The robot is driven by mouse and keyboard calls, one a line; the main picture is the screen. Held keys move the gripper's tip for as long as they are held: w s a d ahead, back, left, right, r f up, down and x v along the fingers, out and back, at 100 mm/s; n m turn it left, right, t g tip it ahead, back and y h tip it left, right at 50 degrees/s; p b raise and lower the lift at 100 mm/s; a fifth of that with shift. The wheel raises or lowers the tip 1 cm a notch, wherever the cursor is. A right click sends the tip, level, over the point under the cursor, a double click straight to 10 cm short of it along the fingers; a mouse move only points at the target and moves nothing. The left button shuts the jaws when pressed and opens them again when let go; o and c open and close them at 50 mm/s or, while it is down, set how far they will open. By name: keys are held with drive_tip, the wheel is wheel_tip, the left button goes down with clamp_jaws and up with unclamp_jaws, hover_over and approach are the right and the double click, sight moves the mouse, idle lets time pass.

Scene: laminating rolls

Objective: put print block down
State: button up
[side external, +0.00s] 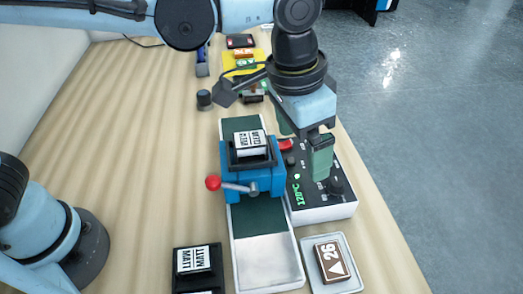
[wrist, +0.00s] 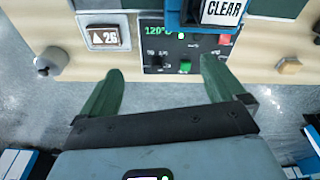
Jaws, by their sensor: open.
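The print block (side external: 332,262) is a brown block marked with a white triangle and 26. It lies in a pale square tray (side external: 354,284) at the bottom right of the side view. The wrist view also shows the block (wrist: 104,38) in its tray, at the upper left. My gripper (side external: 321,170) points down over the control box, behind the print block and apart from it. In the wrist view its two green fingers (wrist: 162,75) are spread with nothing between them. The gripper is open and empty.
A control box (side external: 312,205) showing 120° stands beside the blue laminator (side external: 240,180), which has a red-knobbed lever (side external: 213,183). A MATT roll (side external: 193,260) sits on a black stand at the front. Coloured items (side external: 243,60) stand at the back. The table's left is clear.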

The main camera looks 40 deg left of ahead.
drive_tip(key=s+a+f+n+t, duration=0.1)
drive_tip(key=a+n+t, duration=0.1)
drive_tip(key=a, duration=0.7)
drive_tip(key=s+a+n+t, duration=0.1)
drive_tip(key=a+n+t, duration=0.1)
drive_tip(key=a, duration=0.7)
drive_tip(key=s+a+f+n+t+y, duration=0.1)
drive_tip(key=a+n, duration=0.1)
drive_tip(key=a, duration=0.8)
drive_tip(key=shift+s+f+n+t, duration=0.3)
drive_tip(key=shift+s+t, duration=0.1)
